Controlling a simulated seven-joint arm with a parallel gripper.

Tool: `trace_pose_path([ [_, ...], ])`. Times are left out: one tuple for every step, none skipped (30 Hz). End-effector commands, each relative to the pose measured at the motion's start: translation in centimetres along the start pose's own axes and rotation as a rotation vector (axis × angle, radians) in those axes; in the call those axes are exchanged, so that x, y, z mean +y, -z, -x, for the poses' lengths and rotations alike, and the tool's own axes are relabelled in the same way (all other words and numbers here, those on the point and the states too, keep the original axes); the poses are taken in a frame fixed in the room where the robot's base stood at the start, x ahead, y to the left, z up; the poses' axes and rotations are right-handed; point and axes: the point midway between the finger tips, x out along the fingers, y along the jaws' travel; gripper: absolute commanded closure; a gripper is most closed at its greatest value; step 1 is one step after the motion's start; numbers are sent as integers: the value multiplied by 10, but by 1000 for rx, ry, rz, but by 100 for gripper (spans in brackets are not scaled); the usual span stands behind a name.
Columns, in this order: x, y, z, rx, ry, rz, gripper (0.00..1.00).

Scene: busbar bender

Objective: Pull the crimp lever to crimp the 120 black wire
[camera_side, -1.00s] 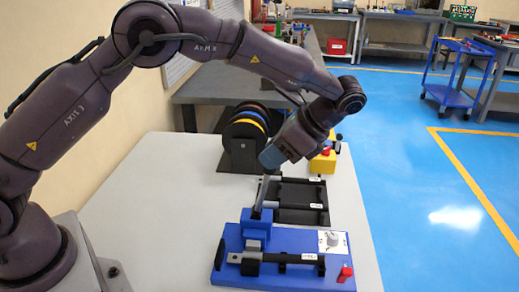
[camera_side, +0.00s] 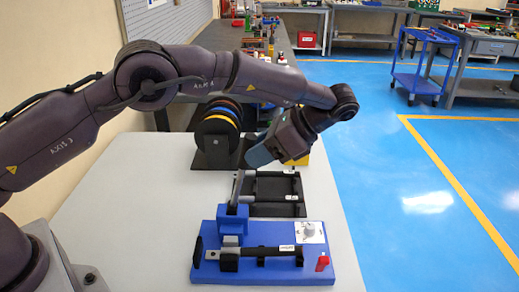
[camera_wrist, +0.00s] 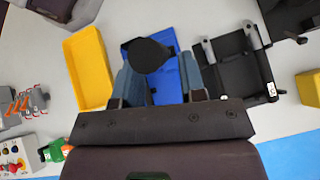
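My gripper (camera_side: 258,157) hangs above the bench, pointing down to the left. In the wrist view my gripper (camera_wrist: 158,85) has its two blue-grey fingers spread apart. A black rounded knob (camera_wrist: 150,55) shows between the fingertips; I see no clear contact. The spool rack (camera_side: 211,155) behind holds dark, blue, red and yellow coils. I cannot make out a separate black wire.
A black fixture (camera_side: 275,210) lies behind the blue machine and also shows in the wrist view (camera_wrist: 240,75) with grey posts. A yellow tray (camera_wrist: 88,65) is at the left there. A red knob (camera_side: 322,263) stands at the machine's right. The bench's left side is clear.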

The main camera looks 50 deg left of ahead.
Motion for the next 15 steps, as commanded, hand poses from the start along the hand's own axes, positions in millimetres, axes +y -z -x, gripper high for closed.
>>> trace_pose_path([
  [0, 0, 0, 0, 0, 0, 51],
  [0, 0, 0, 0, 0, 0, 48],
  [0, 0, 0, 0, 0, 0, 48],
  [0, 0, 0, 0, 0, 0, 48],
  [0, 0, 0, 0, 0, 0, 48],
  [0, 0, 0, 0, -1, 0, 48],
  [0, 0, -1, 0, -1, 0, 48],
  [0, 0, -1, 0, -1, 0, 48],
  [0, 0, -1, 0, -1, 1, 48],
  [0, 0, 0, 0, -1, 1, 48],
  [0, -1, 1, 0, 0, 1, 48],
  [0, -3, 2, 1, 0, 2, 48],
  [0, -5, 4, 1, 0, 2, 48],
  [0, -8, 6, 2, 1, 2, 48],
  [1, -12, 10, 2, 1, 2, 48],
])
